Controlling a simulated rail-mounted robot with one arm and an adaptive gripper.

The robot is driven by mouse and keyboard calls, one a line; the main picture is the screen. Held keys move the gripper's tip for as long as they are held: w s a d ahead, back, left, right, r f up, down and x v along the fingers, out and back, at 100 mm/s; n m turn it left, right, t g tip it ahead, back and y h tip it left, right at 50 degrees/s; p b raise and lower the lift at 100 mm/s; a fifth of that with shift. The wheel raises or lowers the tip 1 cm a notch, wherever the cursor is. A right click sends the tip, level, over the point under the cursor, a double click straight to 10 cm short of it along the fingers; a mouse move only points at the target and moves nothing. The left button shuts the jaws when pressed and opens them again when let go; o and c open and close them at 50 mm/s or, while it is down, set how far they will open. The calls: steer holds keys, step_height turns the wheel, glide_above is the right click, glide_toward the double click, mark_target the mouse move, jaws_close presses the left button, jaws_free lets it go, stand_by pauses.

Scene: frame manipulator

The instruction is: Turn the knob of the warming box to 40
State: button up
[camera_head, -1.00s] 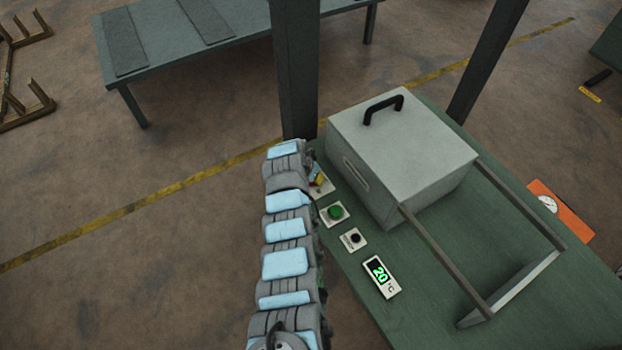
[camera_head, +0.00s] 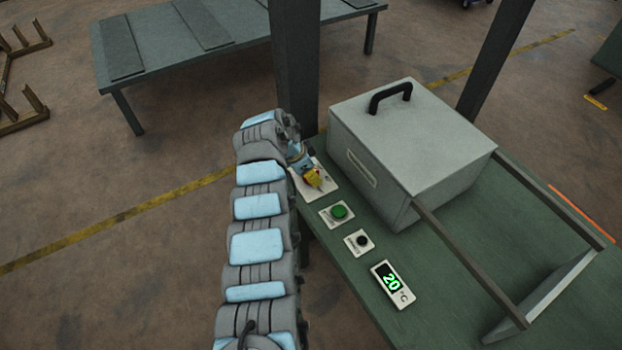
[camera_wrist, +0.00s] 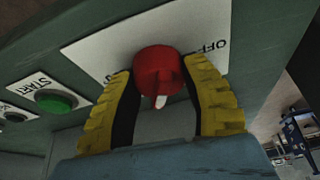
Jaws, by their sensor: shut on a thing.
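The warming box (camera_head: 400,140) is a grey box with a black handle on the green table. A red knob (camera_wrist: 158,72) with a white pointer sits on a white plate marked OFF in the wrist view; its other marks are hidden or out of view. My gripper (camera_wrist: 170,98) has its yellow fingers on either side of the knob, shut on it. In the head view my gripper (camera_head: 313,180) is over the white plate (camera_head: 322,192) at the box's left, hiding the knob. The display (camera_head: 392,284) reads 20 °C in green.
A green START button (camera_wrist: 56,101) is beside the knob plate. A black round control (camera_head: 362,241) sits between the green button (camera_head: 339,212) and the display. Two rails (camera_head: 468,264) extend from the box. A dark post (camera_head: 296,70) stands behind my gripper.

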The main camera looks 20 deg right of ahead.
steer(key=shift+m+b, duration=0.3)
stand_by(0.4)
steer(key=o, duration=1.2)
steer(key=shift+r, duration=0.1)
steer(key=v, duration=1.2)
steer(key=shift+w, duration=0.15)
steer(key=shift+d, duration=0.1)
